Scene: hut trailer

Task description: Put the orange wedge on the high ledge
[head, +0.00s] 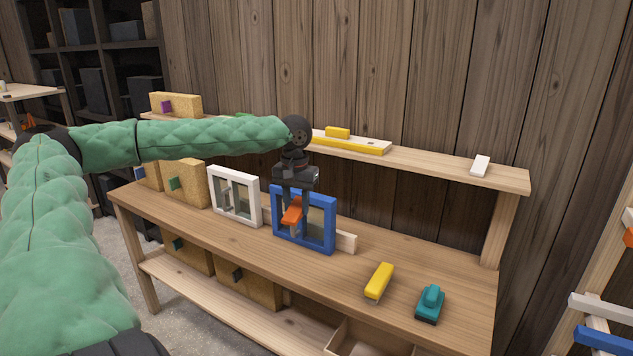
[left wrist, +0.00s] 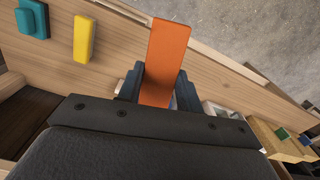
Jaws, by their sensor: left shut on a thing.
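The orange wedge (head: 292,211) is in my left gripper (head: 294,208), in front of the blue frame (head: 335,222) above the workbench. In the left wrist view the orange wedge (left wrist: 166,62) sticks out from between the two dark fingers of my left gripper (left wrist: 158,92). The high ledge (head: 440,171) runs along the plank wall behind and above the bench, and the gripper is below its level. My right gripper is not in view.
On the ledge lie a white and yellow level (head: 352,143), a yellow block (head: 337,132) and a white piece (head: 480,165). On the bench (head: 400,262) stand a white frame (head: 234,196), a yellow block (head: 379,283) and a teal tool (head: 430,303). Ledge space between level and white piece is clear.

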